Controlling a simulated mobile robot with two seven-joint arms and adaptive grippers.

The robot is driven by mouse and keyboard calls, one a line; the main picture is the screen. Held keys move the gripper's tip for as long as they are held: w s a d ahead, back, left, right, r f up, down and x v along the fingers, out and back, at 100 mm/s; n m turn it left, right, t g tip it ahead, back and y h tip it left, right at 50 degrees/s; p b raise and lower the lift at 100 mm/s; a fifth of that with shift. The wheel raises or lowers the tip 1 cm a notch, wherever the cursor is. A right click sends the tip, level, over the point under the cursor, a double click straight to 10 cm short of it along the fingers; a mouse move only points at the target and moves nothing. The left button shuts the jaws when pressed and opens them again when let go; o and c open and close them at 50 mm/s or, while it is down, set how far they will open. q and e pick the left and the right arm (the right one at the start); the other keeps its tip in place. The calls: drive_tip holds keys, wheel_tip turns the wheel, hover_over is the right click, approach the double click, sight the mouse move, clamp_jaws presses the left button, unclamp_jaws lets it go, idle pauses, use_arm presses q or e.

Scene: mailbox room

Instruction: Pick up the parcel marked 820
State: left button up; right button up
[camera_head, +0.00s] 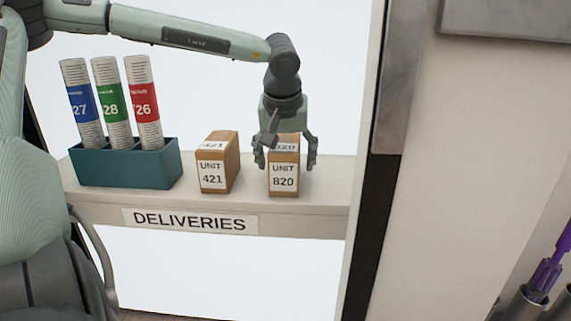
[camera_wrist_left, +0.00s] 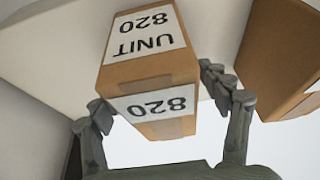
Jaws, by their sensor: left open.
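The parcel marked 820 (camera_head: 284,181) is a small brown box with a white label, standing upright on the deliveries shelf. My left gripper (camera_head: 285,163) points down over it, open, with a finger on either side of the box. In the left wrist view the parcel (camera_wrist_left: 150,69) fills the middle, its 820 labels upside down, and the left gripper's fingers (camera_wrist_left: 168,110) flank it. Whether the fingers touch the box I cannot tell. My right gripper is not in view.
The shelf (camera_head: 320,190) also holds a parcel marked 421 (camera_head: 213,177), close to the left of the 820 parcel. Further left is a teal holder (camera_head: 125,165) with three labelled tubes. A dark-edged wall post stands to the right of the shelf.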

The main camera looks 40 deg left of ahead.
use_arm(q)
drive_tip(key=shift+f, duration=0.1)
drive_tip(key=shift+c, duration=0.6)
clamp_jaws()
